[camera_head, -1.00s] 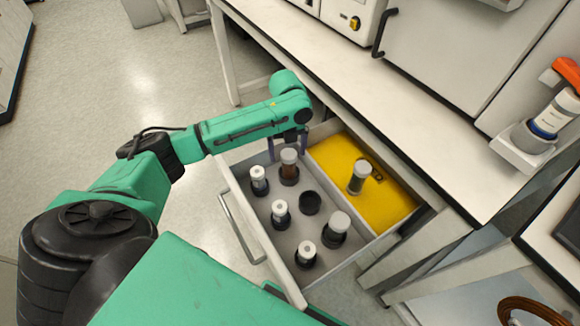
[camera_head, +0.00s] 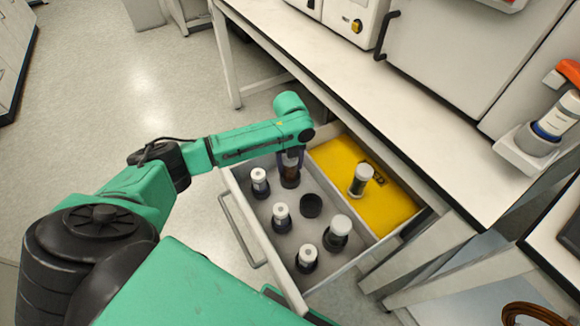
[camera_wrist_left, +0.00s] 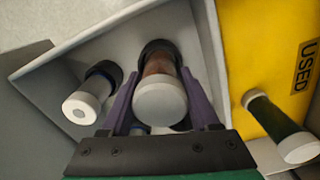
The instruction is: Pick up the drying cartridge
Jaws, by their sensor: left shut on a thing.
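The drying cartridge (camera_head: 290,178), brown with a white cap, stands in a black holder at the back of the open drawer's grey section. In the left wrist view the same brown cartridge (camera_wrist_left: 160,66) shows between the two purple fingers, its white cap facing the camera. My left gripper (camera_head: 291,157) reaches down from above and is shut on this cartridge, with a finger on either side. In the head view the gripper covers its cap. The cartridge is still in its holder. My right gripper is out of view.
The drawer (camera_head: 232,205) also holds several white-capped cartridges, including a close neighbour (camera_head: 260,182), and an empty black holder (camera_head: 311,205). A yellow section (camera_head: 392,205) marked USED holds a dark green cartridge (camera_head: 361,180). The white bench (camera_head: 400,110) overhangs the drawer's back.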

